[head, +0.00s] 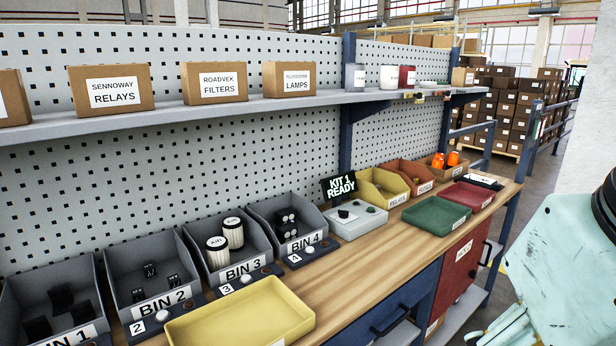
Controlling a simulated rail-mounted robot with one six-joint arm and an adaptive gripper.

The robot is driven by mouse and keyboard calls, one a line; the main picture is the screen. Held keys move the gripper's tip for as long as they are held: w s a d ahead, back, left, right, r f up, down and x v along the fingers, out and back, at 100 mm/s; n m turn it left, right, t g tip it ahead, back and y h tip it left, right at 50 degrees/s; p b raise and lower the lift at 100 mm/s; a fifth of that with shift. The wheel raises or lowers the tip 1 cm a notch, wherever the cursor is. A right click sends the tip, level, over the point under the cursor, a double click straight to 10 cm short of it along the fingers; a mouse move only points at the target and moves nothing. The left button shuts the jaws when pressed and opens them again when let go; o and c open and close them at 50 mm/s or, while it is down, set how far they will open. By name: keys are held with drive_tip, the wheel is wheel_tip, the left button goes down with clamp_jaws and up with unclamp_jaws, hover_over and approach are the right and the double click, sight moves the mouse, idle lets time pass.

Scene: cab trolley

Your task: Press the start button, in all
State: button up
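A pale grey control box (355,222) sits on the wooden bench, right of bin 4. It has a black knob (343,214) on its left and a small green button (371,210) on its right. No label on either is readable, so I cannot tell for sure which is the start button. A black sign (339,187) behind the box reads "KIT 1 READY". Pale teal parts of my arm show at the right edge, apart from the box. My gripper is not in view.
Grey bins with black parts and filters line the back left, with numbered white buttons (311,250) in front. A yellow tray (240,318) lies at the front; green (436,214) and red (467,195) trays lie right of the box. A shelf (235,110) overhangs behind. Bench in front of the box is clear.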

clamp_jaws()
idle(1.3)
